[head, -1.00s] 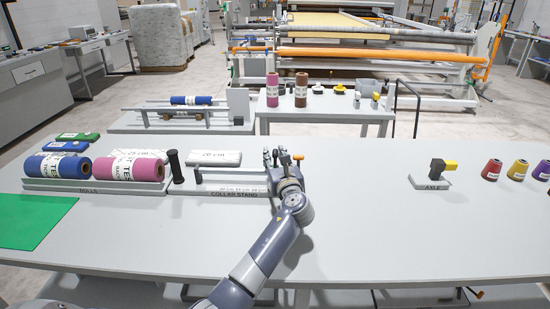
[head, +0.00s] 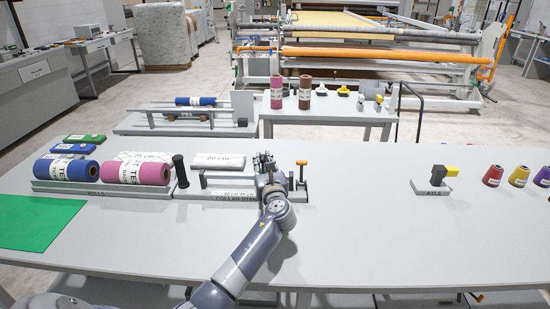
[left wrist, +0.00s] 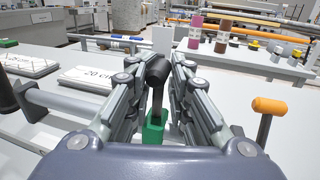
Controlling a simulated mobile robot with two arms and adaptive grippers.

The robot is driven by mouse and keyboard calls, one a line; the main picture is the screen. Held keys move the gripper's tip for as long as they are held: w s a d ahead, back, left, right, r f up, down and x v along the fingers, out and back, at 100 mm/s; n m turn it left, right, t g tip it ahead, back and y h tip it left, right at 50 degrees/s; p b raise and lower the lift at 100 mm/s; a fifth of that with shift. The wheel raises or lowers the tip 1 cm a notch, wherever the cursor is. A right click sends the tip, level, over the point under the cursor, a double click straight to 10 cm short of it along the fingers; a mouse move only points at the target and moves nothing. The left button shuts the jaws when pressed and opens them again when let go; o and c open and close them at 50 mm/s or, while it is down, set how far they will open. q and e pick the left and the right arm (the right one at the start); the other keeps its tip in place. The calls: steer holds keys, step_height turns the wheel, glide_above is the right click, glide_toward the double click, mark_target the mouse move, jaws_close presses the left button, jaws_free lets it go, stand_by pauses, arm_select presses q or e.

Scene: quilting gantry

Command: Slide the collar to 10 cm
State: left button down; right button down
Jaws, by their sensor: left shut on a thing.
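The collar stand (head: 196,195) is on the table, with a grey rod (head: 228,181) running across it. My left gripper (head: 264,163) is over the right part of the stand, left of an orange-topped post (head: 302,172). In the left wrist view, its fingers (left wrist: 157,85) are shut on a dark knobbed handle (left wrist: 157,71). A green piece, seemingly part of the collar (left wrist: 153,132), shows below between the fingers. The rod comes in from the left in that view. My arm hides part of the stand's scale, so the collar's reading cannot be told. My right gripper is not in view.
A black upright handle (head: 180,171) stands at the stand's left end. Blue (head: 65,171) and pink (head: 136,171) rolls lie left of it. A white "20 cm" block (head: 218,160) lies behind the rod. The table right of the stand is clear up to the axle block (head: 432,187).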

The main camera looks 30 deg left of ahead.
arm_select(q)
steer(key=shift+s+a, duration=0.15)
steer(key=shift+a, duration=0.15)
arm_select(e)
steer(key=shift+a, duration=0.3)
arm_select(q)
steer(key=c, duration=1.7)
jaws_free()
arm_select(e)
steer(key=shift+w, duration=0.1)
arm_select(q)
steer(key=shift+d, duration=0.15)
steer(key=shift+s+d, duration=0.1)
steer(key=shift+d, duration=0.1)
steer(key=v, duration=1.1)
steer(key=shift+s, duration=0.25)
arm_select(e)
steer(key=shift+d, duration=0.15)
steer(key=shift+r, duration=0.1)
